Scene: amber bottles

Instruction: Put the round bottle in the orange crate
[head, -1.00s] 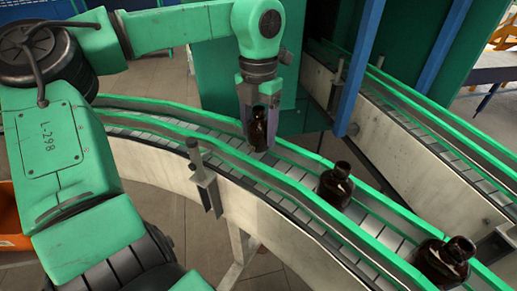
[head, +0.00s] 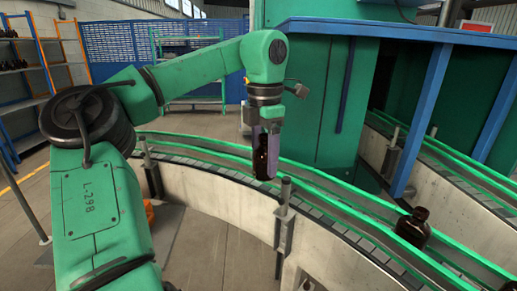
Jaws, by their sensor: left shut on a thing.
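My left gripper (head: 263,148) points down over the conveyor, shut on a dark amber bottle (head: 261,162). The bottle is upright between the fingers, which cover part of it; I cannot tell whether its base touches the belt. Another dark amber bottle (head: 413,229) stands on the conveyor at the lower right, apart from the gripper. At this size I cannot tell for sure which bottle is the round one. A small piece of orange (head: 149,212) shows behind my left arm, perhaps the orange crate, mostly hidden. My right gripper is out of view.
The curved conveyor (head: 340,212) with green rails runs from left to lower right. A metal post (head: 284,215) stands at its near side, close to the held bottle. A green machine with blue posts (head: 415,120) stands behind. Shelves (head: 40,65) are at the far left.

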